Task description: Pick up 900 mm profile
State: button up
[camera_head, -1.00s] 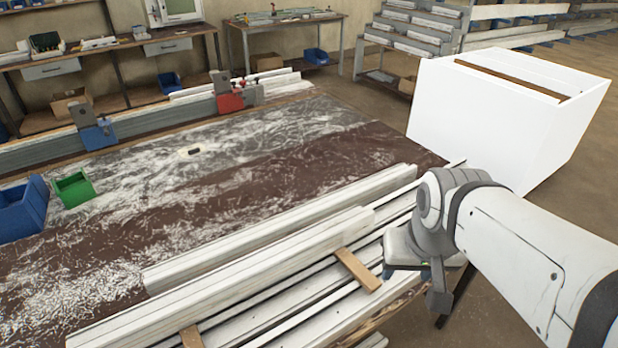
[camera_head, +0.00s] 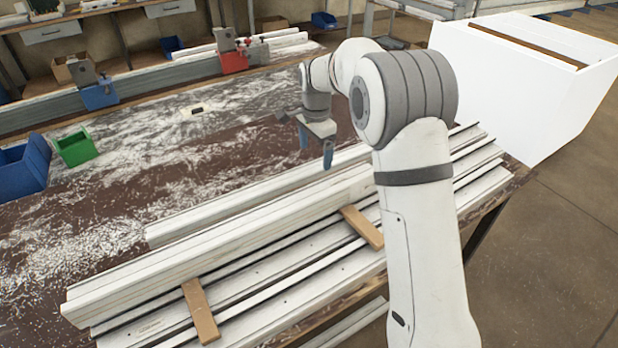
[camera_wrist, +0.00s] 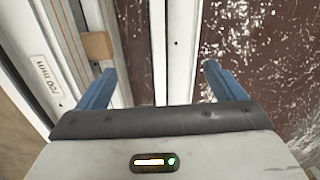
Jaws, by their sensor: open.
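Several long white profiles are stacked at the front of the bench. I cannot tell which is the 900 mm profile. In the wrist view, a label (camera_wrist: 46,77) on a left-hand profile seems to read 700 mm. My gripper (camera_head: 315,150) is open and empty above the rear part of the stack. In the wrist view my gripper (camera_wrist: 160,75) has its fingers either side of a white profile (camera_wrist: 177,45), apparently above it. My arm hides part of the stack.
Wooden spacers (camera_head: 361,226) cross the lower layer. The dusty bench top (camera_head: 150,170) is mostly clear behind the stack. A blue clamp (camera_head: 98,94) and a red clamp (camera_head: 233,61) stand on the rear rail. Green bin (camera_head: 76,148) and blue bin (camera_head: 25,168) are left; a white box (camera_head: 510,90) is right.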

aim_at(308, 172)
jog(key=shift+w+a+f+m, duration=0.15)
jog(key=shift+w+a+f, duration=0.2)
jog(key=shift+f, duration=0.2)
jog(key=shift+w+a+f+m, duration=0.15)
jog(key=shift+w+a+f, duration=0.15)
jog(key=shift+f, duration=0.25)
jog(key=f, duration=0.5)
jog(key=f+p, duration=0.1)
jog(key=f, duration=0.1)
jog(key=shift+a+f, duration=0.3)
jog(key=shift+c, duration=0.2)
jog(key=c, duration=1.8)
jog(key=shift+w+r, duration=0.1)
jog(key=shift+c, duration=0.4)
